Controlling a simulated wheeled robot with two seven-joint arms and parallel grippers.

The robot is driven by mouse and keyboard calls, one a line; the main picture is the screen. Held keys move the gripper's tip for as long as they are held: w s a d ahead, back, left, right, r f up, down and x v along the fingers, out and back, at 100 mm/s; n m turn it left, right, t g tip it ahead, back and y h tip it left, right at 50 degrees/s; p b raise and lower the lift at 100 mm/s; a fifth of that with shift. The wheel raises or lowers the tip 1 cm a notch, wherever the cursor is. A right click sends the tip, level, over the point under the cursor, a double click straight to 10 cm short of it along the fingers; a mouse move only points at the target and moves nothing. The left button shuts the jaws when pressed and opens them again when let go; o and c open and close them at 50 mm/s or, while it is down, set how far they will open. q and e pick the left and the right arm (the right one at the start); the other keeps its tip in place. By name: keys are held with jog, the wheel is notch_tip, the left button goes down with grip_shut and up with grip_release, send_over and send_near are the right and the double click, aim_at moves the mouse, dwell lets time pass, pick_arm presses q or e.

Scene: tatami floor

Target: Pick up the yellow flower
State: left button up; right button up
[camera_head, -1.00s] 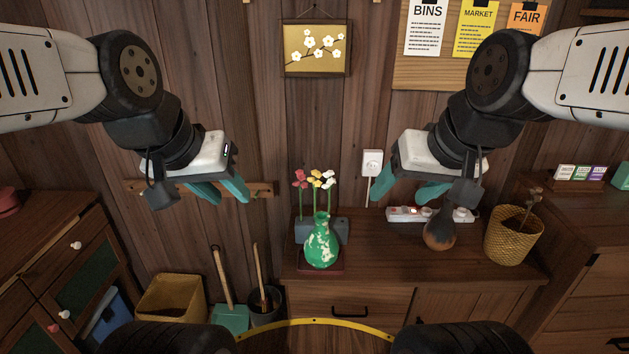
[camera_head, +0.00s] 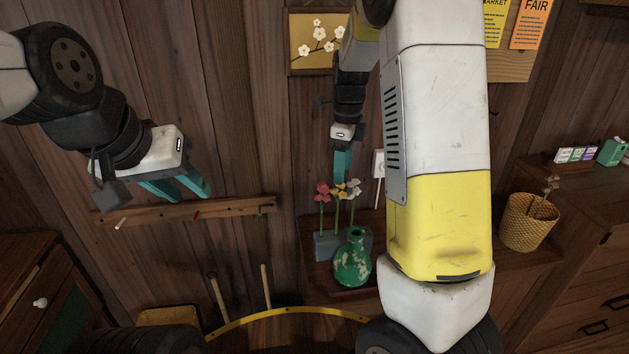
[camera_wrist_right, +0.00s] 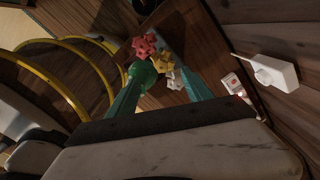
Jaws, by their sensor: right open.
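The yellow flower (camera_head: 339,190) stands on a green stem between a red flower (camera_head: 322,190) and a white flower (camera_head: 354,187), in a grey block holder (camera_head: 326,245) on the cabinet. In the right wrist view the yellow flower (camera_wrist_right: 161,63) shows between the fingers, beside the red flower (camera_wrist_right: 144,46) and the white flower (camera_wrist_right: 173,80). My right gripper (camera_head: 342,182) is open and points down just above the flowers; it also shows in the right wrist view (camera_wrist_right: 162,55). My left gripper (camera_head: 191,198) is open and empty, near the wall at the left.
A green vase (camera_head: 352,262) stands right in front of the flower holder. My right arm hides much of the cabinet top. A woven basket (camera_head: 530,222) stands at the right. A wooden peg rail (camera_head: 225,209) and a framed picture (camera_head: 315,42) are on the wall.

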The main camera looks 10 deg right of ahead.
aim_at(338, 198)
jog(key=shift+w+a+f+m, duration=0.15)
jog(key=shift+w+f+m, duration=0.15)
jog(key=shift+w+f, duration=0.15)
jog(key=shift+f, duration=0.25)
jog(key=f, duration=0.7)
jog(key=shift+a, duration=0.2)
grip_shut()
